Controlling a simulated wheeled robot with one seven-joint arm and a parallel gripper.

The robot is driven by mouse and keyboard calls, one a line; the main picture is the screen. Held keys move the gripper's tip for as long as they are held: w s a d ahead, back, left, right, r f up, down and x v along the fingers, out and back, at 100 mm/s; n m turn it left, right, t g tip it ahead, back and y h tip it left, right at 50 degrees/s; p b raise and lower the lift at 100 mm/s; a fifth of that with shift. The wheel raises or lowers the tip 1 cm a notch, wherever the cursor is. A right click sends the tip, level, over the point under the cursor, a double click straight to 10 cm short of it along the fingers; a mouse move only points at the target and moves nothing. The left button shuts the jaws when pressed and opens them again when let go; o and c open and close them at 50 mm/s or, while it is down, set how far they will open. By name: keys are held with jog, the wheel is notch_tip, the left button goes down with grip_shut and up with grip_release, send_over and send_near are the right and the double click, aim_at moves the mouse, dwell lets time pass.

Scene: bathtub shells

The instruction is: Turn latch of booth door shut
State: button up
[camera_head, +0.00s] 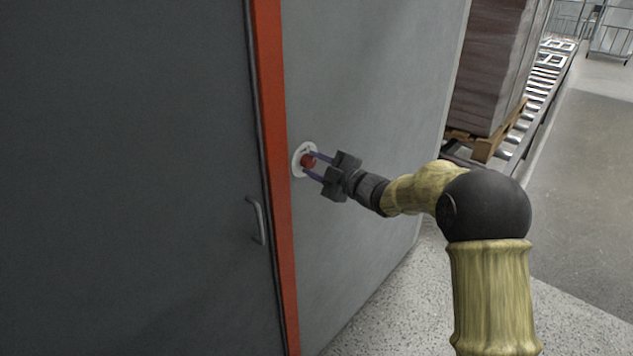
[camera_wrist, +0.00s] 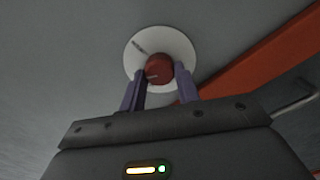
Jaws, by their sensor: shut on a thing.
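The latch is a red knob (camera_head: 308,161) on a round white plate (camera_head: 298,160), set on the grey wall just right of the orange door frame. My gripper (camera_head: 311,166) reaches it from the right, with its two fingers shut on the knob. In the wrist view the red knob (camera_wrist: 158,68) sits between the fingertips (camera_wrist: 160,76), and a dark mark shows on the white plate (camera_wrist: 178,42) at its upper left. The dark grey booth door (camera_head: 130,170) fills the left of the head view and appears closed against the frame.
A metal handle (camera_head: 257,221) sticks out from the door near the orange frame (camera_head: 275,150). A wrapped stack on a wooden pallet (camera_head: 485,140) and a roller conveyor (camera_head: 540,85) stand at the upper right. The floor (camera_head: 590,150) at right is clear.

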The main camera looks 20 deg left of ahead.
jog(key=n+b, duration=0.2)
jog(key=b, duration=0.1)
jog(key=f+n+b, duration=0.1)
jog(key=n+b, duration=0.1)
jog(key=b, duration=0.1)
jog(key=n+b, duration=0.2)
jog(key=b, duration=0.1)
jog(key=shift+r+n, duration=0.3)
jog(key=o, duration=1)
jog(key=shift+r, duration=0.1)
jog(key=b+v, duration=0.1)
jog(key=v, duration=1.6)
jog(key=shift+s+d+b, duration=0.2)
jog(key=shift+b, duration=0.15)
